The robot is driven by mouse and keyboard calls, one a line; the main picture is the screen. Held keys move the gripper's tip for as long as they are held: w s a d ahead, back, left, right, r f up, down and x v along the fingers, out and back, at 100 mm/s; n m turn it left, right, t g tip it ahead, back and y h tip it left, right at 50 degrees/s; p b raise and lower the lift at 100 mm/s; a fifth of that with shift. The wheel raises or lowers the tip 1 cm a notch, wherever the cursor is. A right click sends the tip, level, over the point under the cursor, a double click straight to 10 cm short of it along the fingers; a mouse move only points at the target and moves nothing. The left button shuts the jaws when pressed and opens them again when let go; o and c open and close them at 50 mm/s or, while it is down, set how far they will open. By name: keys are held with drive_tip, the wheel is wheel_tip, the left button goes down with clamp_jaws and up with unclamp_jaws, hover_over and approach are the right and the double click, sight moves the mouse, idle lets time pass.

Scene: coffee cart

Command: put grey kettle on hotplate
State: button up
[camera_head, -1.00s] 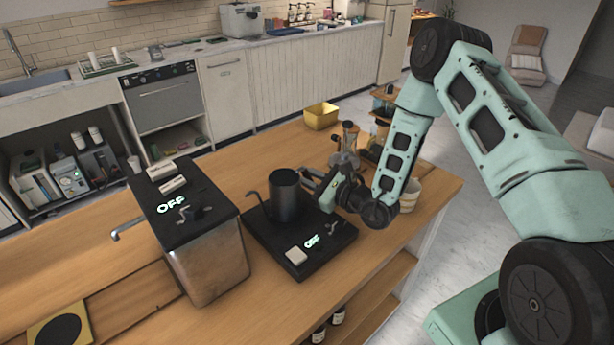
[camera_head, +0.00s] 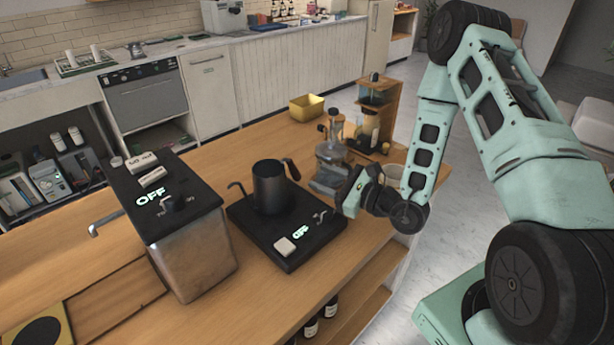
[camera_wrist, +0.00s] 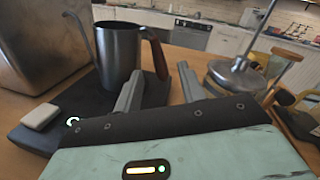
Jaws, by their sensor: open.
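The grey kettle (camera_head: 269,188) stands upright on the black hotplate (camera_head: 318,235), with its spout to the left and its brown handle to the right. The hotplate's label reads OFF. In the wrist view the kettle (camera_wrist: 121,55) is ahead and to the left, its handle (camera_wrist: 159,55) clear of the fingers. My gripper (camera_head: 340,200) is to the right of the kettle, apart from it. Its two fingers (camera_wrist: 160,88) are open and empty in the wrist view. The kettle's base is partly hidden in the wrist view.
A metal boiler box (camera_head: 195,250) with a black top marked OFF stands left of the hotplate. A glass-and-metal press (camera_head: 331,160) stands close behind my gripper. A wooden stand (camera_head: 376,115) and a yellow bin (camera_head: 306,107) are farther back. The counter's front stretch is clear.

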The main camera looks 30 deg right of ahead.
drive_tip(key=shift+v, duration=1.1)
drive_tip(key=shift+s+a+r, duration=0.15)
drive_tip(key=shift+s, duration=0.05)
drive_tip(key=s+a+r+n+g+y, duration=0.45)
drive_tip(key=a+n+g, duration=0.2)
drive_tip(key=a, duration=0.25)
drive_tip(key=s+a+r+n+g+y, duration=0.4)
drive_tip(key=s+a+n+g, duration=0.15)
drive_tip(key=a+g, duration=0.2)
drive_tip(key=s+r+n+g+h, duration=0.1)
drive_tip(key=s+r+n+h, duration=0.2)
drive_tip(key=s+n+h, duration=1.2)
drive_tip(key=a+n+h, duration=0.1)
drive_tip(key=n+h, duration=0.1)
drive_tip(key=n, duration=0.4)
drive_tip(key=shift+n+g, duration=0.3)
drive_tip(key=shift+n, duration=0.1)
